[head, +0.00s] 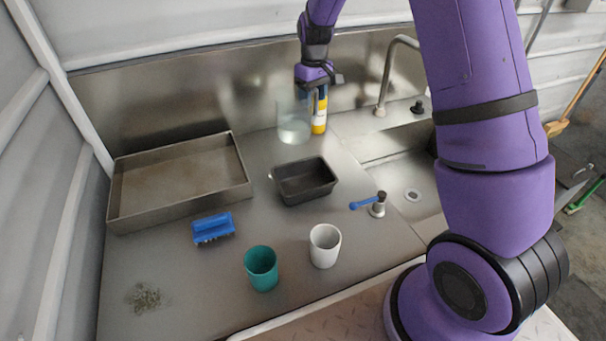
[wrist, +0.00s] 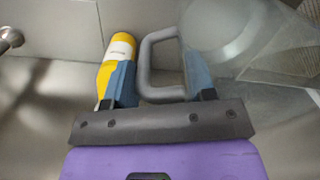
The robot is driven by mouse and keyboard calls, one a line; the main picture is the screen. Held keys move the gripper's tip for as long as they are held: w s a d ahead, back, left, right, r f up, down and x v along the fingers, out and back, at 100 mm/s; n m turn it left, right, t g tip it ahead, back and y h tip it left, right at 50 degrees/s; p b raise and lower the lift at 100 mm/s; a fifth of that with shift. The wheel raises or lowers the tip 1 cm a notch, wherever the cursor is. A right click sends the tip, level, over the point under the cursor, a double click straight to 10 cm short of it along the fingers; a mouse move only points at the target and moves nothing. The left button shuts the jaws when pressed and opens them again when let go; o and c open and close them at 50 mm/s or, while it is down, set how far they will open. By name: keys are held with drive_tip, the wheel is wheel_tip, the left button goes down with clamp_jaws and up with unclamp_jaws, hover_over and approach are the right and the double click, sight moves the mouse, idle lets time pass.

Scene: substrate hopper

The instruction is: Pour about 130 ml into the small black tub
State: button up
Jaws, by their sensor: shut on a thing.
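The small black tub (head: 304,182) sits open on the steel counter in the middle of the head view; it looks empty. A clear jug (head: 293,128) with some clear liquid in its lower part is upright behind it, near the back wall. My gripper (head: 318,92) is at the jug's right side. In the wrist view my gripper (wrist: 160,88) is shut on the jug's grey handle, and part of the clear jug (wrist: 225,35) shows at the upper right. I cannot tell whether the jug's base touches the counter.
A yellow and white bottle (head: 320,115) stands close to the jug's right side. A shallow metal tray (head: 125,215) lies left, with a blue brush (head: 213,228) before it. Teal (head: 261,269) and white (head: 325,246) cups stand in front. A sink with a faucet (head: 388,72) is right.

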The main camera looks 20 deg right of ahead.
drive_tip(key=shift+s+d+f+n, duration=0.3)
drive_tip(key=shift+s+d+n, duration=0.1)
drive_tip(key=shift+n, duration=2.6)
drive_tip(key=shift+s+d+f+n, duration=0.35)
drive_tip(key=shift+s+d+n, duration=0.1)
drive_tip(key=shift+n, duration=2.55)
drive_tip(key=shift+s+d+f+n, duration=0.3)
drive_tip(key=shift+s+d+n, duration=0.1)
drive_tip(key=shift+n, duration=2.6)
drive_tip(key=shift+a, duration=0.1)
